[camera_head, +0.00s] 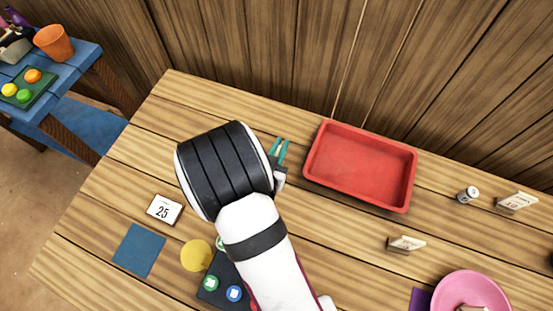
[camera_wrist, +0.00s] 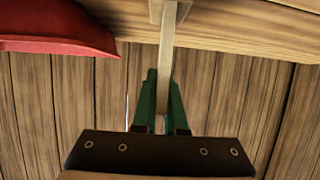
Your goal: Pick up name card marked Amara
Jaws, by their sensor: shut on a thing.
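My gripper (camera_head: 278,151) is at the back of the table, just left of the red tray, with its green fingers showing past my wrist. In the wrist view my gripper (camera_wrist: 163,73) is shut on a thin, pale wooden piece (camera_wrist: 167,45) seen edge-on, with a wider foot at its top end. It looks like a name card on a stand, but its face is turned away, so I cannot read a name. Two other small cards stand at the right: one card (camera_head: 406,243) at mid-table and one card (camera_head: 516,202) near the wall. Their writing is too small to read.
The red tray (camera_head: 308,176) is close to my gripper and also shows in the wrist view (camera_wrist: 60,45). A small jar (camera_head: 468,195), a pink bowl (camera_head: 446,288), a "25" card (camera_head: 164,209) and a blue mat (camera_head: 138,250) are around. The plank wall stands behind.

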